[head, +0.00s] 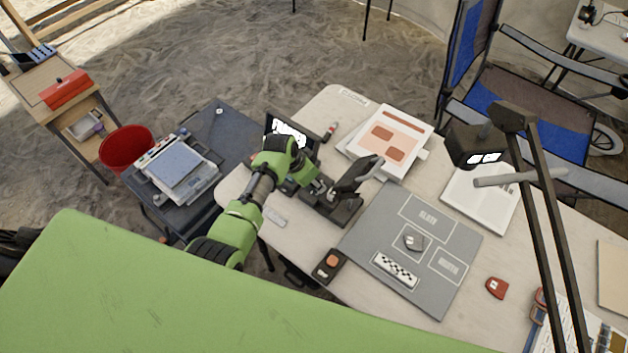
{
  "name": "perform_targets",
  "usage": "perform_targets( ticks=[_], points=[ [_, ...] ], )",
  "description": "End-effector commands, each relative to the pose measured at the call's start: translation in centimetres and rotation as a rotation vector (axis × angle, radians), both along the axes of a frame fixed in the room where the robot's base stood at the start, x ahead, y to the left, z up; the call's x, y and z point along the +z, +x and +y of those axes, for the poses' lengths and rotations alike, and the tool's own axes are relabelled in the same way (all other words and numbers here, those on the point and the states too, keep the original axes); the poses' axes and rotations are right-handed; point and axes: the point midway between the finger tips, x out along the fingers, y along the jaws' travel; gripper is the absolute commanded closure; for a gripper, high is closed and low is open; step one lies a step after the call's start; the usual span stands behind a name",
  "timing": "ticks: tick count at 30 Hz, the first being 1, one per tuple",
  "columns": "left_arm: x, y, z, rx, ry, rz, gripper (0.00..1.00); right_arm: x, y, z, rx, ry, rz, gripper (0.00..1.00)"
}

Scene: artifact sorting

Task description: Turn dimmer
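A small black box with an orange knob (331,263), which looks like the dimmer, lies near the table's front left edge. A black desk lamp (478,146) stands over the right part of the table, and its panels glow white. My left gripper (366,189) is above the table, behind and slightly right of the box. Its dark fingers appear spread apart, with nothing seen between them. It is clear of the knob. My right gripper is not in view.
A grey mat (365,245) with marked fields, a grey stone and a checkered scale lies right of the box. Lamp arms cross the right side.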

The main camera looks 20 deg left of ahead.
Motion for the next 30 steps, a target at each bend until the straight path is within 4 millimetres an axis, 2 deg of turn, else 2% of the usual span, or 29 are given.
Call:
perform_targets(
  ticks=[10,11,14,15,24,30],
  points=[
    [-0.33,0.09,-0.09,0.000,0.000,0.000,0.64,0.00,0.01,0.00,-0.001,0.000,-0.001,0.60],
    [-0.32,0.09,-0.09,0.000,0.000,0.000,0.70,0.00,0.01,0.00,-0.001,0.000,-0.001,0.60],
    [-0.32,0.08,-0.10,0.000,0.000,0.000,0.96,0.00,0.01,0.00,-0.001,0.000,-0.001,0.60],
    [-0.32,0.08,-0.10,0.000,0.000,0.000,1.00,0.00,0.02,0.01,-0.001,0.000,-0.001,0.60],
    [-0.35,0.11,-0.05,-0.016,0.000,0.000,1.00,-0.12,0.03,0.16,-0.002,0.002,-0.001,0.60],
    [-0.40,0.22,0.11,-0.095,0.002,0.000,1.00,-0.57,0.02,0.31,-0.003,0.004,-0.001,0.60]
  ],
)
